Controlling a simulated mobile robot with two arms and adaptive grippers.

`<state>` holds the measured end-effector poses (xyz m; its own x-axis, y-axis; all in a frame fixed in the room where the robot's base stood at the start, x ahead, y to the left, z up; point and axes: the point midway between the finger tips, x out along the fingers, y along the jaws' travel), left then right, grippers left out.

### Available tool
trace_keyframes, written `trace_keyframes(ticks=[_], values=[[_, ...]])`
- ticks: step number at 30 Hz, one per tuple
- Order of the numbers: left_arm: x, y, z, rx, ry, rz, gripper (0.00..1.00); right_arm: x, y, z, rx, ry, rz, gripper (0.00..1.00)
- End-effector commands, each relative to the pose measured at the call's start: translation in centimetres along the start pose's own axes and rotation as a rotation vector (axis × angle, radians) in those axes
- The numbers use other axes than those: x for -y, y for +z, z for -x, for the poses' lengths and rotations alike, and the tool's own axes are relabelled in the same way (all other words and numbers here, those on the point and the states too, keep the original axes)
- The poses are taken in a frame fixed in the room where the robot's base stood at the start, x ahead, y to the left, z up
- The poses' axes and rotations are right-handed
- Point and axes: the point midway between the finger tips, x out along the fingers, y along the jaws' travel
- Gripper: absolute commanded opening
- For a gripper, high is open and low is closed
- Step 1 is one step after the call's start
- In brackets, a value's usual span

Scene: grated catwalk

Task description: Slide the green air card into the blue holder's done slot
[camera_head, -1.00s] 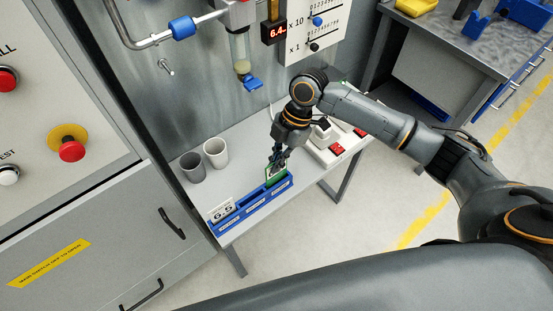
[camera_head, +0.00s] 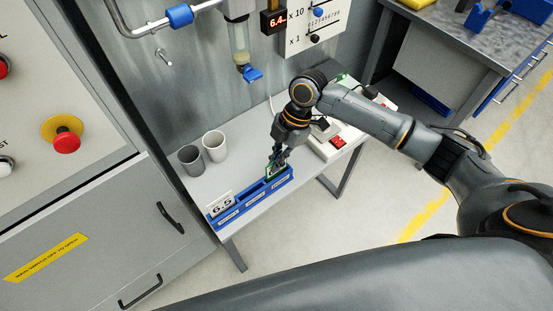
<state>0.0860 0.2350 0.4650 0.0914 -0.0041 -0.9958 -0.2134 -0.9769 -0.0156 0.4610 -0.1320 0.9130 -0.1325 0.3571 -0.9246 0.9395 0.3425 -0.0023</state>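The blue holder (camera_head: 240,208) lies on the narrow light grey bench, with labelled slots in a row along it. A white card reading 6.5 (camera_head: 221,204) stands in its left slot. The green air card (camera_head: 275,173) is at the right-hand slot, its lower part hidden behind the holder's front wall. My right gripper (camera_head: 278,161) reaches down from above, its fingers closed on the card's upper part. I cannot read the slot labels. My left gripper is not in view.
Two cups, dark grey (camera_head: 191,160) and light grey (camera_head: 214,146), stand left of and behind the holder. A white device with a red switch (camera_head: 337,142) stands to its right. A blue-valved sight glass (camera_head: 240,50) hangs above the bench.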

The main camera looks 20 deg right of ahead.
Motion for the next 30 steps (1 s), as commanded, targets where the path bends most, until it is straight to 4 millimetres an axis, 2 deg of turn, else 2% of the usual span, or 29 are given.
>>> trace_keyframes(ticks=[4,6,9,15,18,30], values=[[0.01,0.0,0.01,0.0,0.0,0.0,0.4,-0.01,-0.02,0.01,0.0,0.0,0.0,0.0],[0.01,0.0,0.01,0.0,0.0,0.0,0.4,-0.01,-0.02,0.02,0.0,0.0,0.0,0.16],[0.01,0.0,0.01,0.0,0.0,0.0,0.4,-0.02,-0.03,0.02,0.0,0.0,0.0,0.32],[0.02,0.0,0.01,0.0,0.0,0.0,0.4,-0.02,-0.02,0.02,0.0,0.0,0.0,0.32],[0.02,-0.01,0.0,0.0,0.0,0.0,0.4,-0.01,-0.02,0.02,0.0,0.0,0.0,0.51],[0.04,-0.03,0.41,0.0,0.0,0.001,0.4,-0.01,-0.17,0.41,0.0,0.0,0.0,0.51]])
